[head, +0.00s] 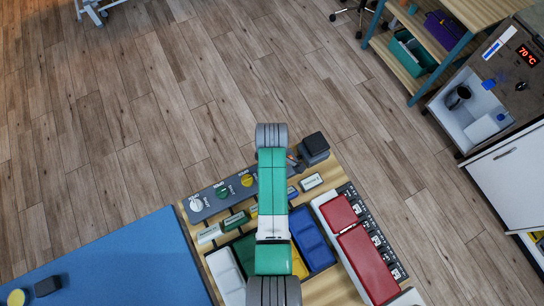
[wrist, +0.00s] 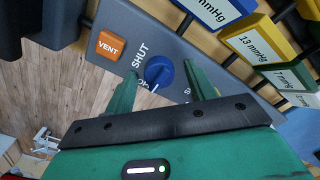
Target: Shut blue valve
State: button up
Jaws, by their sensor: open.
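The blue valve (wrist: 158,72) is a round knob on a grey panel (wrist: 175,45) in the wrist view. A "SHUT" label is beside it, and a second label, seemingly starting "OP", is partly hidden by a finger. A pale mark on the knob's lower edge points nearer to this second label than to "SHUT". My gripper (wrist: 161,71) is open, its green fingers on either side of the knob with gaps showing. I cannot tell how far down the fingertips reach. In the head view my arm hides the blue valve.
An orange "VENT" button (wrist: 108,46) is close to the left finger. White, green and yellow knobs (head: 247,180) are on the same panel. Coloured labelled blocks (wrist: 262,44) are nearby. A dark block (head: 315,145) is at the panel's right end. A blue mat (head: 110,262) lies left.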

jog(key=c, duration=1)
jog(key=shift+o, duration=0.2)
jog(key=shift+r, duration=0.1)
jog(key=m+p, duration=0.2)
jog(key=shift+r+m, duration=0.15)
jog(key=shift+m, duration=0.25)
jog(key=m+p, duration=0.2)
jog(key=m, duration=0.3)
jog(key=shift+w, duration=0.1)
jog(key=m+p, duration=0.1)
jog(key=m, duration=0.4)
jog(key=shift+m, duration=0.4)
jog(key=shift+m+p, duration=0.35)
jog(key=shift+m, duration=1.75)
